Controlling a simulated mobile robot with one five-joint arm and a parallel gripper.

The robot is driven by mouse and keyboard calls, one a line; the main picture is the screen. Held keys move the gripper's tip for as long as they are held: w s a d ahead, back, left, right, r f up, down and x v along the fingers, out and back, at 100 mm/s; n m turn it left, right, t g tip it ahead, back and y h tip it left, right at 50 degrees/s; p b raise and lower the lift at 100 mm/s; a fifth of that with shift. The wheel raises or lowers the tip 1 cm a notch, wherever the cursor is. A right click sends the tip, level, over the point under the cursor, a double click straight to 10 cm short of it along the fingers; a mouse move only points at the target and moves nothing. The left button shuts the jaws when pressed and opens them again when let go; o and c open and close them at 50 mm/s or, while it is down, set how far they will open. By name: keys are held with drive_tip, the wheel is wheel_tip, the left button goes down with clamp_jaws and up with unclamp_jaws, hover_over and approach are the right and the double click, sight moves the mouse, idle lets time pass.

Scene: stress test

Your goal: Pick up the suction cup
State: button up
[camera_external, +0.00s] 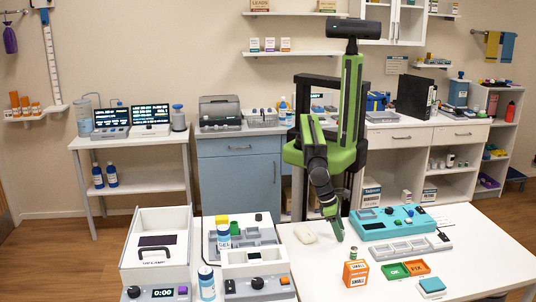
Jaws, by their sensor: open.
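My gripper (337,230) has green fingers and points down, low over the white table (490,250) at its left part. It is open, and I see nothing held in it. I cannot clearly make out a suction cup at this size. A pale cream, rounded object (305,233) lies on the table just left of my gripper, apart from it. I cannot tell whether either one is the suction cup.
A teal device (393,223) with knobs and a grey slotted tray (410,248) lie right of my gripper. Green and orange trays (407,270) are nearer. White machines (158,247) and bottles (207,283) crowd the left. The table's right part is clear.

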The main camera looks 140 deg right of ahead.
drive_tip(key=shift+r, duration=0.1)
drive_tip(key=shift+c, duration=0.2)
clamp_jaws()
drive_tip(key=shift+r, duration=0.1)
drive_tip(key=shift+r+p, duration=0.35)
drive_tip(key=shift+p, duration=0.25)
wheel_tip(320, 180, up, 4)
drive_tip(key=p, duration=0.4)
drive_tip(key=w+d+r+p, duration=0.1)
drive_tip(key=d+r+p, duration=0.5)
drive_tip(key=d, duration=0.5)
drive_tip(key=shift+w+d, duration=0.3)
